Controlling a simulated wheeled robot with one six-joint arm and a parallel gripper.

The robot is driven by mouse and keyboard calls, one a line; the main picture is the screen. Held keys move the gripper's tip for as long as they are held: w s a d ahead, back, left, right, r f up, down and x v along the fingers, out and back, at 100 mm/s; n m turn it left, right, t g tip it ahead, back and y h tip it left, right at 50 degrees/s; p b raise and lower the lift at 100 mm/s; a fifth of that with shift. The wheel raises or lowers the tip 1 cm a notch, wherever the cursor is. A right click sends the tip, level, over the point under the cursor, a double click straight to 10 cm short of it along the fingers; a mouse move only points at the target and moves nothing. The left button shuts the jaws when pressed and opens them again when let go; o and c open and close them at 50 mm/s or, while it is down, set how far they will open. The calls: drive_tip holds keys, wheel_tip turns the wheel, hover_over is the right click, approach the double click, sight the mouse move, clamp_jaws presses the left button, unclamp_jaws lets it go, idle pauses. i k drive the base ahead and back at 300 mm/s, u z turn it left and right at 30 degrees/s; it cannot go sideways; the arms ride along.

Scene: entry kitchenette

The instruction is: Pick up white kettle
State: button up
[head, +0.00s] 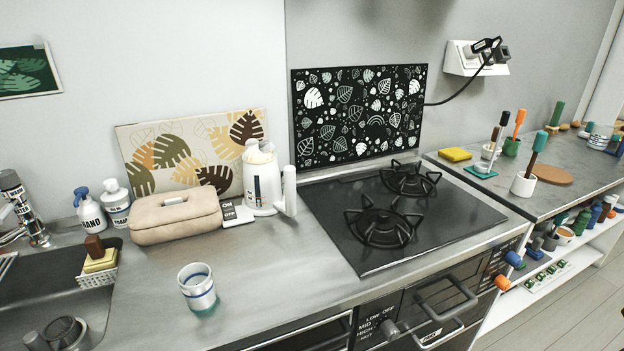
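The white kettle (263,182) stands upright on the steel counter, near the back wall and just left of the stove. Its handle is on its right side, and a dark water-level strip shows on its body. It appears to stand at a small base or panel with ON and OFF marks (234,213). My gripper is not in view.
A beige case (175,216) sits close left of the kettle. A leaf-pattern board (195,153) leans behind it. A striped cup (197,286) stands on the front counter. The stove (400,215) lies to the right, the sink (50,295) to the left. Counter before the kettle is clear.

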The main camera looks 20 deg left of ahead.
sight(263, 189)
drive_tip(key=u, duration=0.05)
drive_tip(key=i, duration=0.7)
drive_tip(key=u, duration=0.85)
drive_tip(key=i, duration=0.4)
drive_tip(key=u, duration=0.4)
